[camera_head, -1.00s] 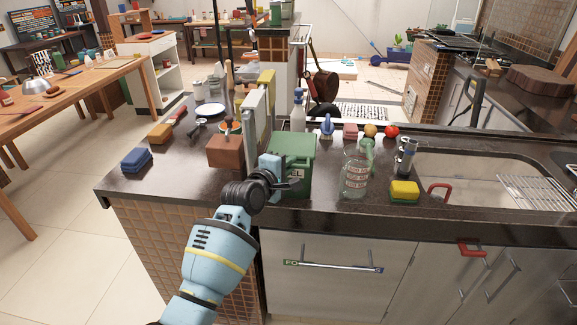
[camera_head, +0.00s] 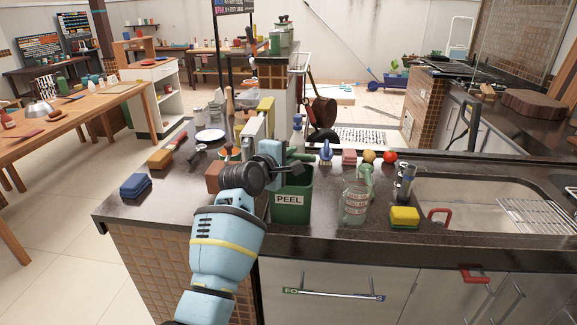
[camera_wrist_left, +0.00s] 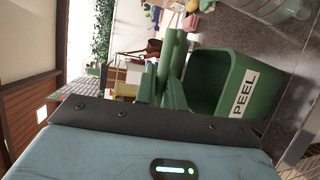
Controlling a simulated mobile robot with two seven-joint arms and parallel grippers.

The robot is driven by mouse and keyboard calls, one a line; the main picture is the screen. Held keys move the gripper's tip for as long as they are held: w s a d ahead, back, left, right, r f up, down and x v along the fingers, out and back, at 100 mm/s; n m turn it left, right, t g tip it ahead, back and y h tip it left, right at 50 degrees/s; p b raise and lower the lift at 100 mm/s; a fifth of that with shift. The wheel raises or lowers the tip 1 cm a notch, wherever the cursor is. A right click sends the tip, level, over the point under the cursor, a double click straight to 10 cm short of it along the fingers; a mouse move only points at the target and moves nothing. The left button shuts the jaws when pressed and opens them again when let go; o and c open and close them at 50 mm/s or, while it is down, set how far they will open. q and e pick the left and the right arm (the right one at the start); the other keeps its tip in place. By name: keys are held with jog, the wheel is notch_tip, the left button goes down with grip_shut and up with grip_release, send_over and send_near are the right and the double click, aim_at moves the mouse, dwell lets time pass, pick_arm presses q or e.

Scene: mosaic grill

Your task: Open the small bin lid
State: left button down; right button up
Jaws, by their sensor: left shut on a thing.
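The small green bin (camera_head: 291,203), labelled PEEL, stands upright on the dark counter. Its mouth is open, and its dark inside shows in the left wrist view, where the bin's rim frames it beside the PEEL label (camera_wrist_left: 243,93). The green lid (camera_head: 301,156) is raised above the bin's back edge and shows nearly edge-on; in the left wrist view the lid (camera_wrist_left: 173,62) stands up beside the opening. My left gripper (camera_head: 284,160) is shut on the lid above the bin; its fingertips are largely hidden. My right gripper is out of view.
A glass jar (camera_head: 355,203) stands close right of the bin, with a yellow sponge (camera_head: 404,216) beyond it. A brown block (camera_head: 213,177) sits left of my gripper. A blue sponge (camera_head: 135,186) lies farther left. The sink (camera_head: 470,195) is at the right.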

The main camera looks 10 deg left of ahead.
pick_arm(q)
jog(key=shift+w+r, duration=0.25)
jog(key=shift+r, duration=0.2)
jog(key=c, duration=1.5)
grip_release()
jog(key=shift+f, duration=0.1)
jog(key=shift+s, duration=0.15)
jog(key=v, duration=0.7)
jog(key=shift+s+a+r, duration=0.15)
jog(key=shift+s+r, duration=0.05)
jog(key=shift+s, duration=0.1)
jog(key=shift+c, duration=0.4)
